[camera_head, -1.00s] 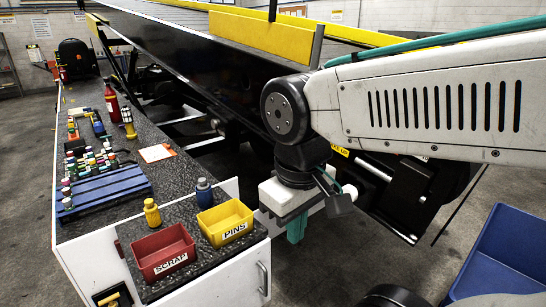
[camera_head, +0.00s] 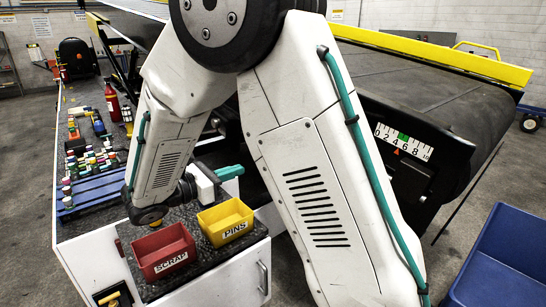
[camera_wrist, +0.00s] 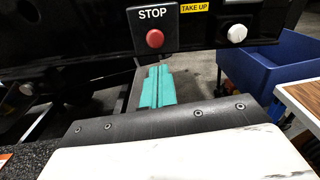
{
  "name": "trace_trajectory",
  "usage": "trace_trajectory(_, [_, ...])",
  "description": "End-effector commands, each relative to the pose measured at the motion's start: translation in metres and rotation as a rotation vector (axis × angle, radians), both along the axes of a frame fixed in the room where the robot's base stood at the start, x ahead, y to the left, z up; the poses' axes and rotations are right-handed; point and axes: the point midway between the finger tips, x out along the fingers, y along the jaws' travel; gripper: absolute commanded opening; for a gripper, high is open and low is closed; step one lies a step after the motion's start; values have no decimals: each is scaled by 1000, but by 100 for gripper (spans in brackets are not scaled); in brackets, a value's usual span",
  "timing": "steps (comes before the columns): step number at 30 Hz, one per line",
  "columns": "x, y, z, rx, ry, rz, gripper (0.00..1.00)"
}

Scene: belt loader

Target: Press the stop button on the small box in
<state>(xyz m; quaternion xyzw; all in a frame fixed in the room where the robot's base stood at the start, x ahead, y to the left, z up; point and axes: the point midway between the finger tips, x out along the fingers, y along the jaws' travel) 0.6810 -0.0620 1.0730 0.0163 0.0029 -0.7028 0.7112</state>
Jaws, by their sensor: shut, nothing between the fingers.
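The small black box (camera_wrist: 137,24) labelled STOP shows in the wrist view at the top middle, with a round red stop button (camera_wrist: 155,39) below the label. My gripper (camera_wrist: 157,72) has teal fingers, shut together and empty. In the wrist view its tips point up the picture toward the box, just below the red button. They look apart from it, but the gap is hard to judge. In the head view my gripper (camera_head: 230,172) points right, above and behind the yellow bin. The stop box cannot be made out there; my arm covers much of that area.
A white knob (camera_wrist: 237,33) beside a yellow TAKE UP label sits right of the stop box. The red SCRAP bin (camera_head: 163,252) and yellow PINS bin (camera_head: 226,221) stand on the counter near my forearm. A blue bin (camera_head: 500,265) stands at right. The belt loader (camera_head: 440,85) lies behind my arm.

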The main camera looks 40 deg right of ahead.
Motion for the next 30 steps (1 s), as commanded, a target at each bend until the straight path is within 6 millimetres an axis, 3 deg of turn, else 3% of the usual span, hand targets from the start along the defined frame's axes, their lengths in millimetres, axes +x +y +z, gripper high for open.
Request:
trace_trajectory(11, [7,5,-3,-30,20,24,0])
trace_trajectory(16, [7,-2,-3,-29,19,22,0])
trace_trajectory(20, [7,-20,-3,-29,19,19,0])
trace_trajectory(30, [9,-93,-3,-28,19,18,0])
